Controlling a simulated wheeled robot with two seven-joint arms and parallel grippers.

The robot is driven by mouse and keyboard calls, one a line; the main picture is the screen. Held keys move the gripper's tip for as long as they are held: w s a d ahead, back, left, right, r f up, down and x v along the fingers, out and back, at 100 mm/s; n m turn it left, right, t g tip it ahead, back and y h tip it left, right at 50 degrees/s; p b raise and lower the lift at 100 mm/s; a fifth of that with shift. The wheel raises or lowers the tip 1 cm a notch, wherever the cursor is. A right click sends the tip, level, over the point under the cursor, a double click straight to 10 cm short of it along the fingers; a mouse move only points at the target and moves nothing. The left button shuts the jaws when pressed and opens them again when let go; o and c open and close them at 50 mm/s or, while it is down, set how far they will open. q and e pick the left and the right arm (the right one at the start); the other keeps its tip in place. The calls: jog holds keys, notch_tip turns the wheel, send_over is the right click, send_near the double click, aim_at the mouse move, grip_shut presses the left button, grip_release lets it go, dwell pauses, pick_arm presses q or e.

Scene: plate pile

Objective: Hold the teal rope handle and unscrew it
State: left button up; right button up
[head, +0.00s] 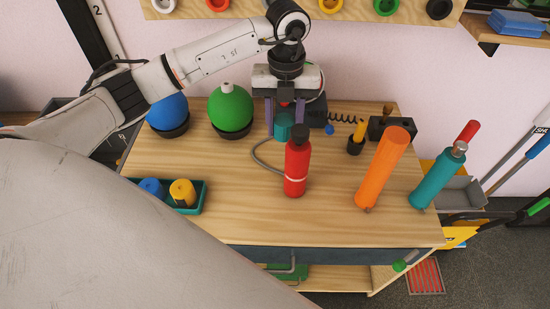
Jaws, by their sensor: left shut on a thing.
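A short teal piece (284,128), which looks like the teal rope handle, is between the fingertips of my left gripper (284,121) near the middle of the workbench. My left gripper points down and is shut on it. A red bottle (296,172) stands just in front and hides part of the handle's lower end. A grey cord (258,153) loops beside it and passes behind the bottle; I cannot tell whether it joins the handle. My right gripper is not in view.
On the wooden workbench (245,218), blue (168,114) and green (231,108) balls sit left. A teal tray (198,196) holds small blue and yellow pieces. Orange (384,165) and teal (437,177) cylinders stand right. The front middle is clear.

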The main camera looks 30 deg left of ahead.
aim_at(283, 164)
pick_arm(q)
jog(key=shift+f+b, duration=0.3)
jog(key=shift+f, duration=0.45)
notch_tip(283, 164, down, 10)
jog(key=shift+r+b, duration=0.15)
jog(key=shift+b, duration=0.45)
jog(key=shift+f, duration=0.3)
jog(key=o, duration=1.2)
jog(key=shift+r, duration=0.1)
